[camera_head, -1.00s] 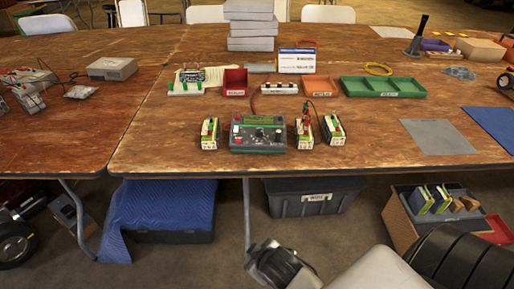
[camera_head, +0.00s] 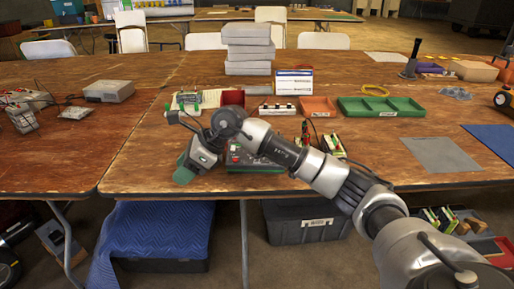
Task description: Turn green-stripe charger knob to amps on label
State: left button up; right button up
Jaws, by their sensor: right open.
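The green-stripe charger (camera_head: 242,162), a dark box on the front part of the wooden table, is mostly covered by my right arm in the head view. Its knob and label are not readable here. My right gripper (camera_head: 184,176) is open, pointing down at the table's front, just left of the charger. The arm comes from the lower right and crosses over the charger. Small white-and-green batteries (camera_head: 333,145) stand right of the charger; the one on its left is hidden behind the gripper. My left gripper is not in view.
Behind the charger are a white terminal strip (camera_head: 277,109), an orange tray (camera_head: 318,106) and a green tray (camera_head: 381,106). Grey boxes (camera_head: 248,50) are stacked at the back. A grey mat (camera_head: 440,155) lies at right.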

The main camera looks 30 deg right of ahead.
jog(key=d+r+m+g+h, duration=0.1)
jog(key=d+r+h, duration=0.3)
jog(key=d, duration=0.6)
jog(key=d+r+m+g+h, duration=0.1)
jog(key=d+r+h, duration=0.2)
jog(key=d+h, duration=0.55)
jog(key=d+f+y, duration=0.1)
jog(key=f, duration=0.2)
jog(key=w+d+f+y+b, duration=0.1)
jog(key=f, duration=0.3)
jog(key=w+d+f+y, duration=0.1)
jog(key=f, duration=0.2)
jog(key=shift+d+f+b, duration=0.2)
jog(key=shift+f+b, duration=0.1)
jog(key=shift+b, duration=0.05)
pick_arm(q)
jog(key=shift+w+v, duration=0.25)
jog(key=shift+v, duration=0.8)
pick_arm(e)
jog(key=shift+s, duration=0.1)
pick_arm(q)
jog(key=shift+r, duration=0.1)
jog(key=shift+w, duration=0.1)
pick_arm(e)
grip_shut()
